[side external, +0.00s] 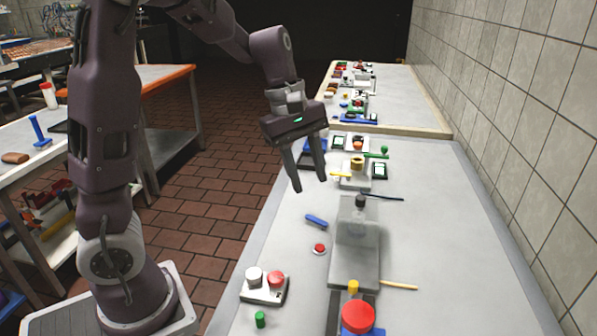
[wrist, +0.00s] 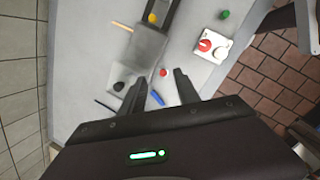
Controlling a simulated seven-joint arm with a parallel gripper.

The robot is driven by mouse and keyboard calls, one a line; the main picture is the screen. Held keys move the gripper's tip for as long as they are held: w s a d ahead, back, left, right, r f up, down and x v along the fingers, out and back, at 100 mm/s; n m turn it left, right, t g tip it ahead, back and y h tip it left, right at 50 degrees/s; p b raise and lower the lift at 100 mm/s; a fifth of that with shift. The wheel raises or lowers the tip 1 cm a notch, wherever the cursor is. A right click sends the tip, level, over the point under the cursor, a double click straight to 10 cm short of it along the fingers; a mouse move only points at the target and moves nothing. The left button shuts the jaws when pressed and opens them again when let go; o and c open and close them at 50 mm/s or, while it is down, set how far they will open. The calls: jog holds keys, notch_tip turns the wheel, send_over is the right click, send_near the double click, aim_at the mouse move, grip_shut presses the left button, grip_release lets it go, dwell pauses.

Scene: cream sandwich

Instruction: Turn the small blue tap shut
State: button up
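A small blue bar-shaped piece (side external: 316,220) sits on the grey bench, left of a grey block with a clear part on it. It looks like the blue tap's handle, but I cannot tell its setting. In the wrist view my gripper (wrist: 159,76) is also open. It is apart from the blue piece.
A red button (side external: 319,249) lies just in front of the blue piece. The grey block (side external: 354,265) with a dark-capped clear part (side external: 360,203) stands to its right. A white box (side external: 264,289) with a red knob is nearer the camera. The bench's left strip is mostly bare.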

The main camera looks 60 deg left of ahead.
jog(key=s+r+m, duration=0.1)
jog(key=s+d, duration=0.1)
jog(key=s+d+r+m, duration=0.1)
jog(key=shift+s+d+r+m, duration=0.25)
jog(key=shift+s+r+m, duration=0.05)
jog(key=shift+s+r, duration=0.1)
jog(key=n+g+y, duration=0.2)
jog(key=n, duration=0.7)
send_over(311, 217)
notch_tip(311, 217, down, 17)
jog(key=shift+a+r, duration=0.1)
jog(key=shift+m, duration=0.3)
notch_tip(311, 217, down, 6)
jog(key=shift+r, duration=0.15)
jog(key=shift+f, duration=0.25)
grip_shut()
